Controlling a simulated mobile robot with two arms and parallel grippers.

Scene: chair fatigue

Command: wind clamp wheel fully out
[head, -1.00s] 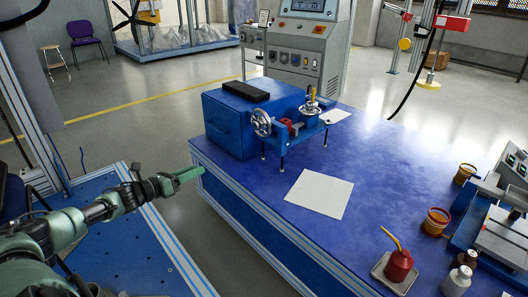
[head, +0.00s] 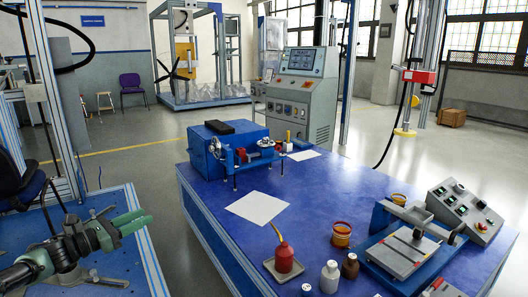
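The clamp wheel is a silver handwheel (head: 214,147) on the left end of a small blue fixture (head: 255,157) on short legs. The fixture stands on the blue table (head: 330,195) in front of a blue box (head: 205,160). The wheel is seen at an angle and is small here. My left gripper (head: 147,216), with green fingers, is at the lower left, off the table's left edge and well apart from the wheel. Its two fingers show with a narrow gap and nothing between them. My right gripper is out of view.
A white sheet (head: 258,208) lies in front of the fixture. A red oil can (head: 284,258) stands on a small tray, with bottles, an orange-rimmed tin (head: 341,235) and a grey-and-blue device (head: 405,250) to its right. A console (head: 303,105) stands behind the table.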

